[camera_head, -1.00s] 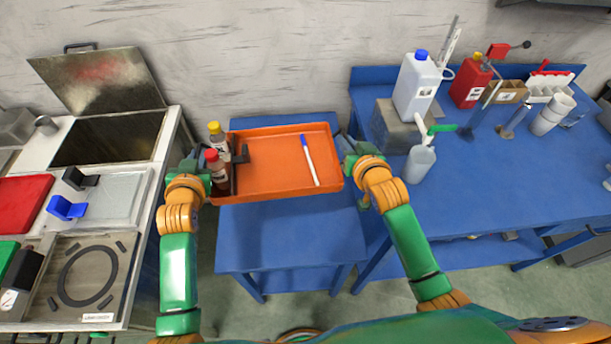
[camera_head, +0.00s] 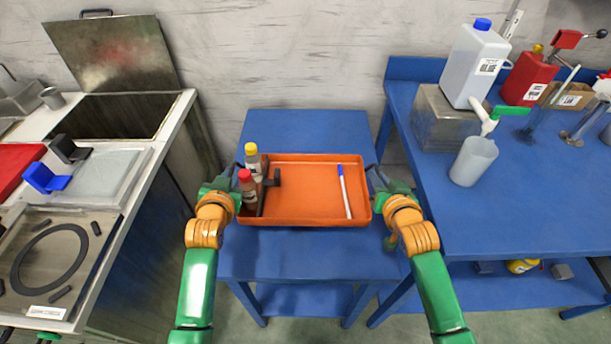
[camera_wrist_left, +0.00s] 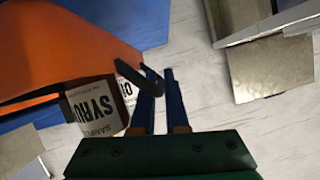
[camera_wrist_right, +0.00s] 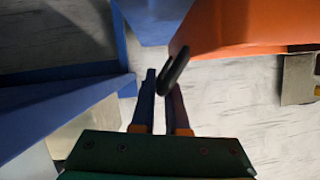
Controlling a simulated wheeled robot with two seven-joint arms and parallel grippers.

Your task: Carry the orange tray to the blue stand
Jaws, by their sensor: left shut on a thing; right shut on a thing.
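The orange tray (camera_head: 310,205) is level in the head view, over the top of the blue stand (camera_head: 290,130). I cannot tell whether it touches the top. In it are a red-capped bottle (camera_head: 248,195) and a yellow-capped bottle (camera_head: 252,160) at the left, beside a dark bracket (camera_head: 270,180). A white pen with a blue cap (camera_head: 345,195) lies at the right. My left gripper (camera_head: 238,170) is shut on the tray's left handle (camera_wrist_left: 140,76). My right gripper (camera_head: 374,175) is shut on its right handle (camera_wrist_right: 173,70).
A blue workbench (camera_head: 540,215) stands at the right, with a white jug (camera_head: 475,65), a red can (camera_head: 528,77) and a pump bottle (camera_head: 474,162). A metal counter (camera_head: 100,195) stands at the left. Bare stand top shows behind and in front of the tray.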

